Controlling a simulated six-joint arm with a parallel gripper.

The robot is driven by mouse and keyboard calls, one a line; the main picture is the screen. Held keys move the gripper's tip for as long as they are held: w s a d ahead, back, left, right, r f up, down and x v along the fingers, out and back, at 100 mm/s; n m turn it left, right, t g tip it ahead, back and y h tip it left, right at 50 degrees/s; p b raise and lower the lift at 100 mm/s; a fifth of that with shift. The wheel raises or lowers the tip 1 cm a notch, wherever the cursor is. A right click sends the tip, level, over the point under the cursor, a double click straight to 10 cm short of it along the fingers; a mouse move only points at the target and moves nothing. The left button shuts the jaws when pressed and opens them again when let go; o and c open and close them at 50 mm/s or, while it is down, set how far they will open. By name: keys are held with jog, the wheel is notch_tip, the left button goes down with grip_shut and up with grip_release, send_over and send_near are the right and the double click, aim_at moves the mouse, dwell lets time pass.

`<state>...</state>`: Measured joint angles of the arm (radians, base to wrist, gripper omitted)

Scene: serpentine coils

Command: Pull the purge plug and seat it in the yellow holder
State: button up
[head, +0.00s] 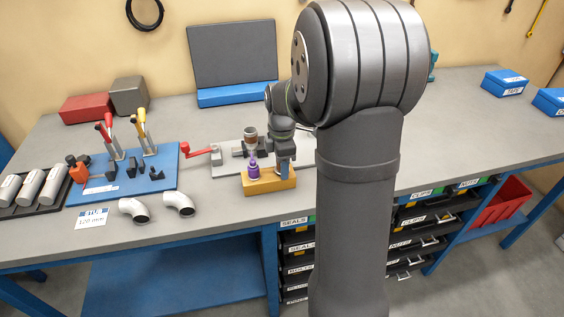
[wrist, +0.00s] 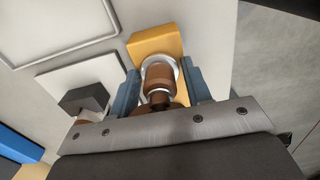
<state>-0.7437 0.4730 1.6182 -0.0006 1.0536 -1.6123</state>
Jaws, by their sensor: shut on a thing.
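In the wrist view my gripper (wrist: 160,88) has its two blue fingers closed on either side of a brown, stepped cylindrical plug (wrist: 158,78) with a pale ring. The yellow holder (wrist: 150,42) lies directly beyond the plug. In the head view my gripper (head: 284,160) points down over the right part of the yellow holder (head: 270,187). A purple piece (head: 253,170) stands upright at the holder's left part, with a brown-topped piece (head: 250,134) above or behind it. The plug's lower end is hidden, so I cannot tell whether it touches the holder.
Two pipe elbows (head: 134,209) and a blue lever board (head: 120,185) lie further left. A black clamp block (wrist: 85,98) is close to the left finger.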

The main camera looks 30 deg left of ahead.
jog(key=shift+s+d+f, duration=0.15)
jog(key=shift+f, duration=0.6)
jog(key=shift+s+d+f, duration=0.1)
jog(key=shift+s+f, duration=0.05)
jog(key=shift+f, duration=0.55)
dwell(1.4)
jog(key=shift+c, duration=0.5)
jog(key=o, duration=1.5)
jog(key=shift+w+f, duration=0.1)
jog(key=shift+a, duration=0.1)
jog(key=r, duration=1.1)
jog(key=shift+w+a, duration=0.35)
jog(key=shift+w, duration=0.05)
